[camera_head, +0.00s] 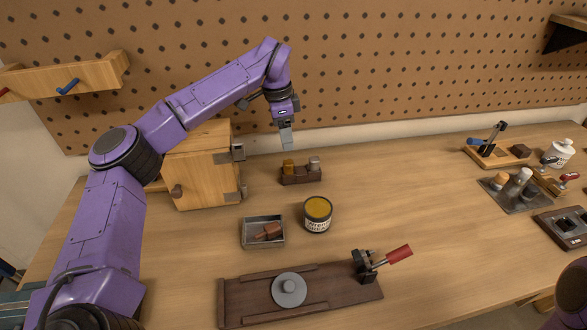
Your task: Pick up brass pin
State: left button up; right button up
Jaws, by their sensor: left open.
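My right gripper is not in view.
A wooden cabinet (195,178) stands left of the holder. In front are a metal tray (264,246) with a brown piece, a tin (318,226) and a clamp board (240,311). The bench's middle right is clear.

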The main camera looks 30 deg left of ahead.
pick_arm(q)
jog(key=p, duration=0.1)
send_over(288, 162)
notch_tip(288, 162, down, 4)
jog(key=shift+f, duration=0.25)
jog(key=shift+s+a+f+p, duration=0.1)
jog(key=shift+f+p, duration=0.2)
jog(key=shift+f, duration=0.05)
notch_tip(288, 162, down, 5)
jog(key=shift+r+p, duration=0.1)
jog(key=shift+p, duration=1.1)
jog(key=shift+w+f, duration=0.2)
jog(key=c, duration=1.1)
